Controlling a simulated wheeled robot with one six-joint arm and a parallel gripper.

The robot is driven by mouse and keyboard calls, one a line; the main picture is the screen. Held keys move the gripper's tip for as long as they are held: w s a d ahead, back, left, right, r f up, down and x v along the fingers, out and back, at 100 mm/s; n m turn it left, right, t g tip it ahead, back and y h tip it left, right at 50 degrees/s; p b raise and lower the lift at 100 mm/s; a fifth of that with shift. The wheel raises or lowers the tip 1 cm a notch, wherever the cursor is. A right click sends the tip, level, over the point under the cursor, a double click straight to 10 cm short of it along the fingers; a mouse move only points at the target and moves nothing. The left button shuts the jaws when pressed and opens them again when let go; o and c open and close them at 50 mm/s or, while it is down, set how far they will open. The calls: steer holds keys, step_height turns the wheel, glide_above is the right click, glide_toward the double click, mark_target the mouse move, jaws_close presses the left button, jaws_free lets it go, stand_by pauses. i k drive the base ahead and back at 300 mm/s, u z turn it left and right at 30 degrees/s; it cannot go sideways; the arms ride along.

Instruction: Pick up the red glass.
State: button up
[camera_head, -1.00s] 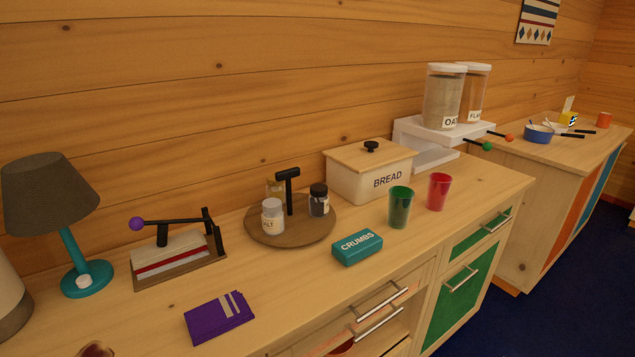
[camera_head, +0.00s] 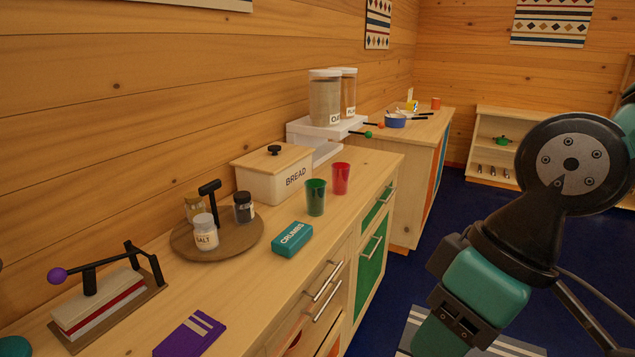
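The red glass (camera_head: 341,178) stands upright on the wooden counter, right of the bread box. A green glass (camera_head: 316,197) stands close beside it, to its left and nearer to me. My arm shows at the right of the picture, over the floor and well apart from the glasses. The fingers of my gripper are not visible, so its end cannot be seen.
The bread box (camera_head: 273,173) is behind the glasses, and a teal crumbs box (camera_head: 292,239) lies in front. A white dispenser stand (camera_head: 326,130) with two canisters is behind. A round tray (camera_head: 217,237) holds jars. The counter right of the red glass is clear.

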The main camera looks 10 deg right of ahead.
mark_target(340, 172)
steer(key=z, duration=1.4)
steer(key=i, duration=1.5)
steer(key=u, duration=0.05)
